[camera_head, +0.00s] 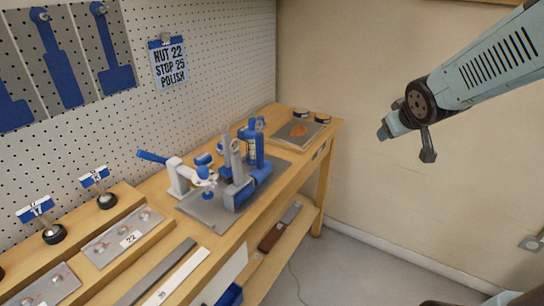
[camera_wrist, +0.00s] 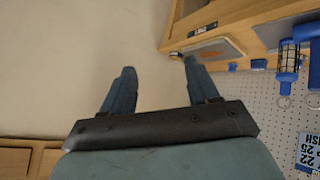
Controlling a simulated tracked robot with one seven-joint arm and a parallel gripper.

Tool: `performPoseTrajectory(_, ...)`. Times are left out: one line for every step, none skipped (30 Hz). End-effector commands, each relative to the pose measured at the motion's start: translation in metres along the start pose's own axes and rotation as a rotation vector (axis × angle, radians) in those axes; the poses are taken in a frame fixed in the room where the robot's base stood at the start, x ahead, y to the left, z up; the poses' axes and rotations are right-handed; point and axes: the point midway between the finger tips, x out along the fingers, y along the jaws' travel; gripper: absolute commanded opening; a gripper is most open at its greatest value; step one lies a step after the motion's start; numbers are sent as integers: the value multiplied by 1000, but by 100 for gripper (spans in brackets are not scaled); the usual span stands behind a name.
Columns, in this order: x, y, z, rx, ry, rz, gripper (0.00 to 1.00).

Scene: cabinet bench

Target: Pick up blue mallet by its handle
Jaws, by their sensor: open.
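I cannot clearly make out the blue mallet in either view. A blue bar-like handle (camera_head: 153,157) sticks out to the left from a white stand on the bench, but I cannot tell whether it is a mallet's. A thick blue cylinder (camera_head: 250,188) lies by a grey upright device on a grey plate. My gripper (camera_head: 405,146) is in the air at the right of the head view, in front of the wall and well apart from the bench. In the wrist view my gripper (camera_wrist: 159,65) is open with nothing between its fingers.
The wooden bench (camera_head: 325,135) runs along the pegboard (camera_head: 210,60). A blue lantern-like thing (camera_head: 252,148) stands on the grey plate. A tray with an orange item (camera_head: 298,130) lies at the far end. Blue tool shapes (camera_head: 62,65) show on the pegboard.

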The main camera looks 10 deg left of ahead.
Motion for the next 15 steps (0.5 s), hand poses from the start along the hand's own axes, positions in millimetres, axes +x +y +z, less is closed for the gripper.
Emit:
performPoseTrajectory(16, -7, -4, -31, 21, -22, 60)
performPoseTrajectory(25, -12, -7, -52, 41, -36, 60)
performPoseTrajectory(36, -19, -11, -77, 67, -57, 60)
performPoseTrajectory(44, -25, -14, -95, 87, -74, 60)
performPoseTrajectory(51, -30, -17, -113, 109, -91, 60)
performPoseTrajectory(61, -39, -20, -134, 137, -116, 60)
performPoseTrajectory(68, -45, -23, -150, 158, -136, 60)
performPoseTrajectory(75, -52, -25, -163, 180, -157, 60)
performPoseTrajectory(84, -62, -27, -181, 210, -187, 60)
performPoseTrajectory(90, -70, -29, -193, 233, -210, 60)
performPoseTrajectory(95, -78, -31, -204, 256, -234, 60)
performPoseTrajectory(102, -88, -33, -216, 287, -267, 60)
performPoseTrajectory(107, -97, -34, -225, 311, -294, 60)
performPoseTrajectory(112, -105, -34, -232, 335, -321, 60)
performPoseTrajectory(117, -117, -36, -238, 368, -358, 60)
